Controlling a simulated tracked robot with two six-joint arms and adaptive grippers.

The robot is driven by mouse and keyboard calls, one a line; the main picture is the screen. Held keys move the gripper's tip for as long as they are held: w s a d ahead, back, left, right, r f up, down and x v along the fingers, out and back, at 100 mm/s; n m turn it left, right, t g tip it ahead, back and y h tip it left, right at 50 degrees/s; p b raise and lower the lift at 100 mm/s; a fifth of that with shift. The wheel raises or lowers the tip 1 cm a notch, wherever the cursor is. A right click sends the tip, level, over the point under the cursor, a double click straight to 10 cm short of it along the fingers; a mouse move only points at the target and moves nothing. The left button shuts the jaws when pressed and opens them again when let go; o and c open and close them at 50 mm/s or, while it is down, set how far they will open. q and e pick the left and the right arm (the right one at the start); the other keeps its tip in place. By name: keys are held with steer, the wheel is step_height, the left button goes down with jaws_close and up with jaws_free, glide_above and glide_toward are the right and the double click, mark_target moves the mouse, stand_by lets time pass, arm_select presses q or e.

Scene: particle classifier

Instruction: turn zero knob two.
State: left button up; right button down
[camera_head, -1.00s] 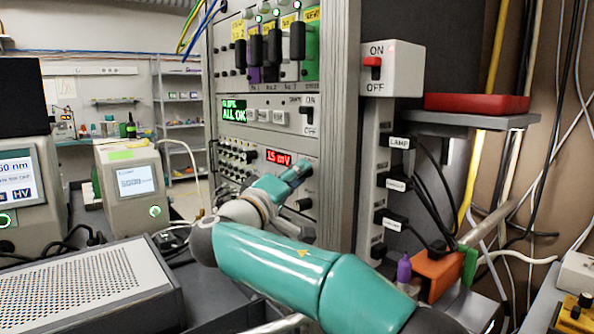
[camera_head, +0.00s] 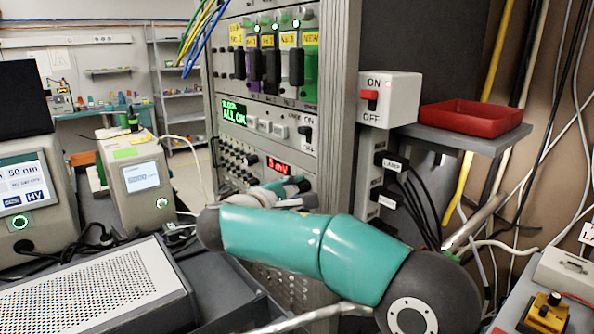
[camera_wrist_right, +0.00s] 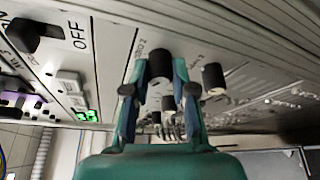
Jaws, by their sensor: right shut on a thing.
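The instrument rack (camera_head: 345,140) stands in front of me. A red display (camera_head: 279,167) on it is partly hidden by my arm. My right gripper (camera_head: 298,187) is at the panel just below and right of that display. In the right wrist view, the right gripper (camera_wrist_right: 160,74) is shut on a black knob (camera_wrist_right: 160,64), one finger on each side. Faint lettering, which seems to read zero 2, is beside this knob. A second black knob (camera_wrist_right: 213,78) is to its right, outside the fingers. My left gripper is out of view.
A black ON/OFF switch (camera_wrist_right: 38,36) is at the upper left of the right wrist view. A red-switch box (camera_head: 390,99) and a red tray (camera_head: 472,118) are right of the rack. Two instruments and a perforated grey box (camera_head: 95,290) are at the left.

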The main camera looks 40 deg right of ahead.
steer(key=shift+n+g+y+p, duration=0.3)
steer(key=shift+n+p, duration=0.4)
steer(key=shift+p, duration=0.45)
steer(key=shift+f+n+p, duration=0.2)
steer(key=shift+n+p, duration=0.1)
steer(key=shift+p, duration=0.15)
steer(key=shift+a, duration=0.1)
steer(key=c, duration=0.9)
jaws_free()
steer(key=shift+w, duration=0.15)
steer(key=shift+c, duration=0.2)
steer(key=shift+r, duration=0.1)
steer(key=v, duration=1.2)
